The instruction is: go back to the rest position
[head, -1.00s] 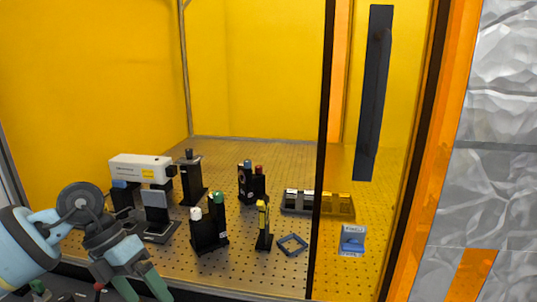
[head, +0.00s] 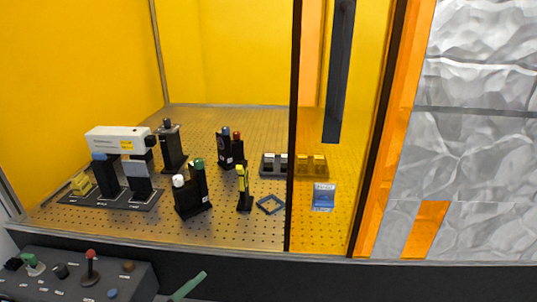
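Only a green fingertip of my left gripper (head: 188,286) shows at the bottom edge of the head view, in front of the bench and right of the control panel. The rest of that gripper is below the picture, so its opening cannot be judged. My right gripper is not in view. The optics stand on the perforated breadboard (head: 120,226) inside the yellow enclosure: a white laser box (head: 112,138), black mounts with a white and green knob (head: 192,190), mounts with a blue and red knob (head: 230,149), and a yellow-topped post (head: 243,188).
A control panel (head: 75,276) with a red-topped joystick (head: 91,264) and knobs is at lower left. A dark square frame (head: 270,204), a tray of blocks (head: 268,173) and a blue-and-white card holder (head: 323,197) are on the breadboard. The orange door with dark handle (head: 340,75) covers the right part.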

